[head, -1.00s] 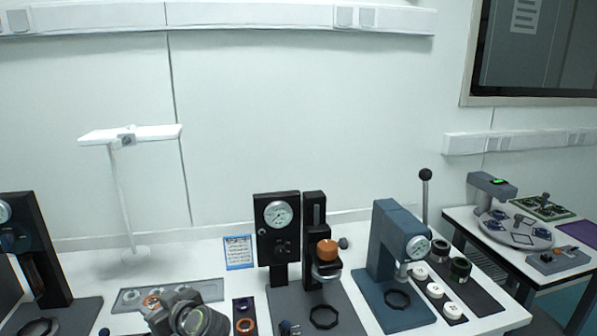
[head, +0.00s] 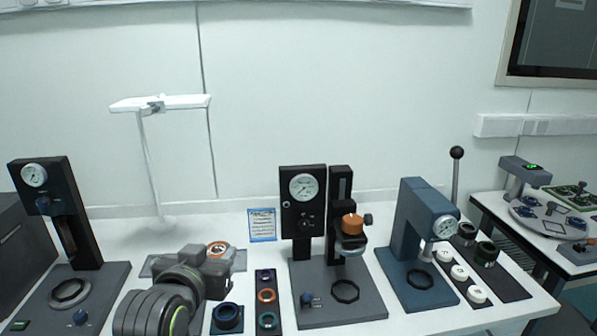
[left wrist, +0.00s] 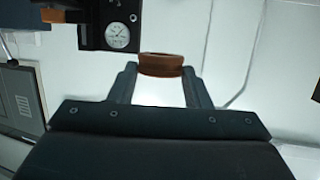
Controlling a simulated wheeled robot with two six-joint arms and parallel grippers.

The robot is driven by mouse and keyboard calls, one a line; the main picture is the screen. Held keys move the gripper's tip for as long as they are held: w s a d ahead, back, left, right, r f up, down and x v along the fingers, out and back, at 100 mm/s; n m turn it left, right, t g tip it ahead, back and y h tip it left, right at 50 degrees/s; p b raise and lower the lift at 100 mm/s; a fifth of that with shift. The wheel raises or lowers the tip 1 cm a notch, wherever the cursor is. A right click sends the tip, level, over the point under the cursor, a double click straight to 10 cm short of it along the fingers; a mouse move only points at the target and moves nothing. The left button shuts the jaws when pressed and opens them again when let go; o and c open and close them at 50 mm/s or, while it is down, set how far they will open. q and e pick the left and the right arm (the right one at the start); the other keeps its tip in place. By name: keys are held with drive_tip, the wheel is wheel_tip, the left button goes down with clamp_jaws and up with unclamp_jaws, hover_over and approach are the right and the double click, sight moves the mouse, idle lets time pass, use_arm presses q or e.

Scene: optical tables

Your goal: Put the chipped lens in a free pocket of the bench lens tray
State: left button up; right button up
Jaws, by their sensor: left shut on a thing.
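My left gripper (head: 216,257) is shut on an orange-brown rimmed lens (head: 217,247). In the left wrist view the lens (left wrist: 162,65) sits between the two fingertips; no chip can be made out. In the head view the lens is over the right part of a grey tray (head: 151,266) on the bench, which my gripper and arm mostly hide. I cannot tell its height above the tray or which pockets are free. My right gripper is not in view.
Right of my gripper lies a narrow dark tray (head: 276,327) with coloured rings, beside a dark blue ring (head: 227,317). Gauge stands rise at left (head: 62,200) and centre (head: 303,215). A blue press (head: 410,225) is farther right. A white lamp (head: 148,160) stands behind.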

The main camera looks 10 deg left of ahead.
use_arm(q)
drive_tip(key=shift+w+f, duration=0.1)
drive_tip(key=w+a+f+n+g+y+p, duration=0.1)
drive_tip(key=w+a+f+n+g+y, duration=0.3)
drive_tip(key=a+f+n+y, duration=0.3)
drive_tip(key=w+a+f+n+g+y+p, duration=0.1)
drive_tip(key=w+a+f+n+g+y, duration=0.4)
drive_tip(key=a+f, duration=0.4)
drive_tip(key=shift+w+a+n+g+y+p, duration=0.25)
drive_tip(key=shift+w+n+y+p, duration=0.2)
drive_tip(key=shift+n+y, duration=0.5)
wheel_tip(320, 180, down, 7)
drive_tip(key=shift+r+p, duration=0.2)
drive_tip(key=shift+p, duration=0.6)
drive_tip(key=shift+f, duration=1.5)
